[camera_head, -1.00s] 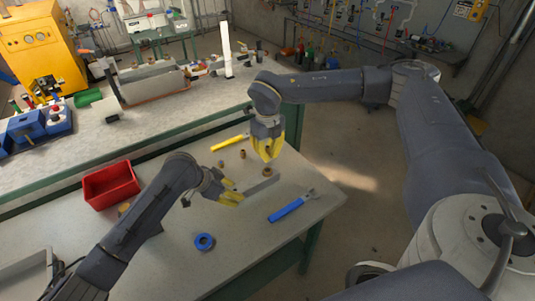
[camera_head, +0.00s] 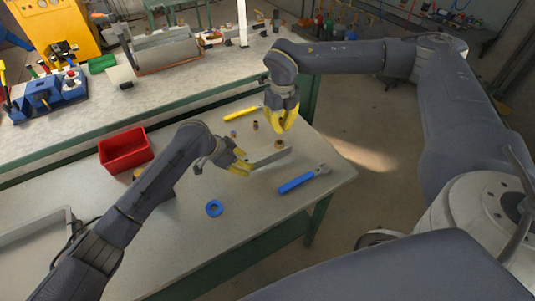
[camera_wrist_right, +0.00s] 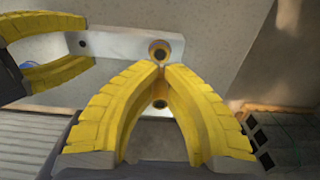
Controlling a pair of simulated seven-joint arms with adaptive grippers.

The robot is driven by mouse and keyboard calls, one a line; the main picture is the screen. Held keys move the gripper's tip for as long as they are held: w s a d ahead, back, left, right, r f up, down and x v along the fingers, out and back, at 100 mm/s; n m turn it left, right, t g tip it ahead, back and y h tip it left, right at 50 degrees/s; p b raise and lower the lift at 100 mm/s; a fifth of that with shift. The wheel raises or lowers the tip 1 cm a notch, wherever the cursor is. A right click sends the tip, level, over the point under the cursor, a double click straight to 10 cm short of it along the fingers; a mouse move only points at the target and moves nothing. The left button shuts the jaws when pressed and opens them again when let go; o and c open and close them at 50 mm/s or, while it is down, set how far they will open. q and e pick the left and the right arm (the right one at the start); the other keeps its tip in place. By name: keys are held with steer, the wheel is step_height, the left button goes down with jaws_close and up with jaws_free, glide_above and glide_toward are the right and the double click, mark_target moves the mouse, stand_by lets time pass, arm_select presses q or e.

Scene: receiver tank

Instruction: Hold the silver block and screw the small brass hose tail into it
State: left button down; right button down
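The silver block (camera_head: 270,157) is a pale bar; it also shows in the right wrist view (camera_wrist_right: 120,45). My left gripper (camera_head: 243,165) is shut on its left end, with a finger along each side in the right wrist view (camera_wrist_right: 88,42). A brass fitting (camera_wrist_right: 158,50) with a dark hole sits at the block's right end; it also shows in the head view (camera_head: 279,144). My right gripper (camera_head: 282,128) points down just above that end, its tips close together. A second brass piece (camera_wrist_right: 160,98) shows between its fingers; I cannot tell whether they grip it.
Two small fittings (camera_head: 254,125) (camera_head: 233,133) stand behind the block. A yellow-handled tool (camera_head: 243,114) lies beyond them. A blue-handled wrench (camera_head: 303,180), a blue ring (camera_head: 214,208) and a red bin (camera_head: 126,150) are on the table.

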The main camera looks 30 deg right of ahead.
mark_target(280, 142)
steer(key=shift+r, duration=0.2)
steer(key=shift+r, duration=0.3)
steer(key=shift+f, duration=0.15)
steer(key=shift+f, duration=2.45)
